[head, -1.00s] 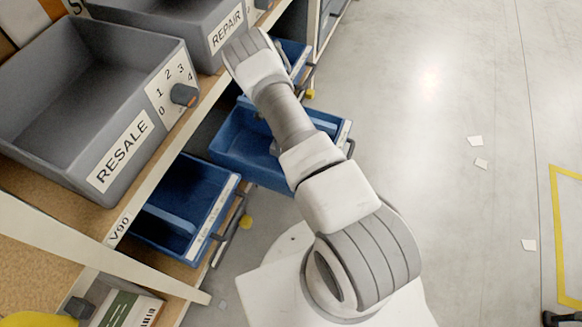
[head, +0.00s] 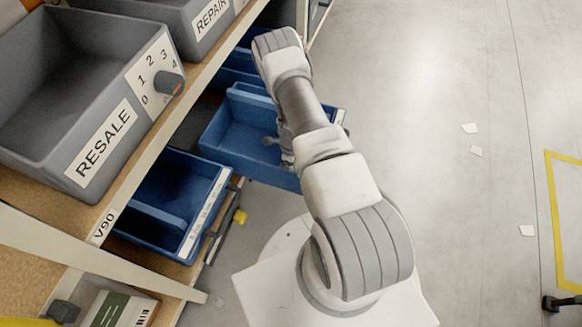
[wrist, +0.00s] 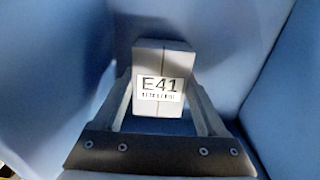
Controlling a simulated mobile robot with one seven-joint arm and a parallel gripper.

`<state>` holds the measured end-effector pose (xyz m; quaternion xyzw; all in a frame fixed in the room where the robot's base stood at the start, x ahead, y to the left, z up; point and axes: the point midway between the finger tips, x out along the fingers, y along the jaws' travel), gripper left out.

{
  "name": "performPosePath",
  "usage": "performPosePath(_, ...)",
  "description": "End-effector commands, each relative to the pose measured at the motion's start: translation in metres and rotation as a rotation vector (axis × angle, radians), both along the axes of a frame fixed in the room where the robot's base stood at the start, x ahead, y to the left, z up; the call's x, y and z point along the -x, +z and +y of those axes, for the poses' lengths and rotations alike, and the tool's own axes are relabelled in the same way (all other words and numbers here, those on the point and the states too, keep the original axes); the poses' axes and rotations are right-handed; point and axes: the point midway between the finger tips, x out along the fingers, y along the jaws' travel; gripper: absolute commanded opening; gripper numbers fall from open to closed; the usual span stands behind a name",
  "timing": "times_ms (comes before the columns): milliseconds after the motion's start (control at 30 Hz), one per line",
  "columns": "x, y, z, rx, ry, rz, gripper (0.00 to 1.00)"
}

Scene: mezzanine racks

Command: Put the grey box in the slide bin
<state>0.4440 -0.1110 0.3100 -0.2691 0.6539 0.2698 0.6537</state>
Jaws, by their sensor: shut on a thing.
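In the wrist view my gripper (wrist: 163,98) is shut on the grey box (wrist: 165,58), which carries a white label reading E41. Blue bin walls surround the box and fingers there. In the head view my gripper (head: 282,147) is partly hidden by my arm, at the pulled-out blue bin (head: 222,132) at the rack's edge. That bin sticks out over the floor and appears to be the slide bin. The box itself cannot be made out in the head view. Whether it touches the bin's floor I cannot tell.
Another blue bin (head: 160,205) sits nearer on the same lower level, with a further one behind. Above are grey bins marked RESALE (head: 75,95) and REPAIR (head: 185,25). A white rack beam (head: 100,255) crosses at lower left.

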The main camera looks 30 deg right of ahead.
Motion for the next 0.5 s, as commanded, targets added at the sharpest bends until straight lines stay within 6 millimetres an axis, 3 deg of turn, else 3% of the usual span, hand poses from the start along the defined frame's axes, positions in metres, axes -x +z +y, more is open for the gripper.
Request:
performPosePath(233,0.0001,-0.0038,-0.0001,0.000,0.000,0.000,0.07)
performPosePath(267,0.0001,-0.0026,-0.0001,0.000,0.000,0.000,0.78)
performPosePath(400,0.0002,-0.0019,-0.0001,0.000,0.000,0.000,1.00)
performPosePath(500,0.0001,-0.0019,-0.0001,0.000,0.000,0.000,1.00)
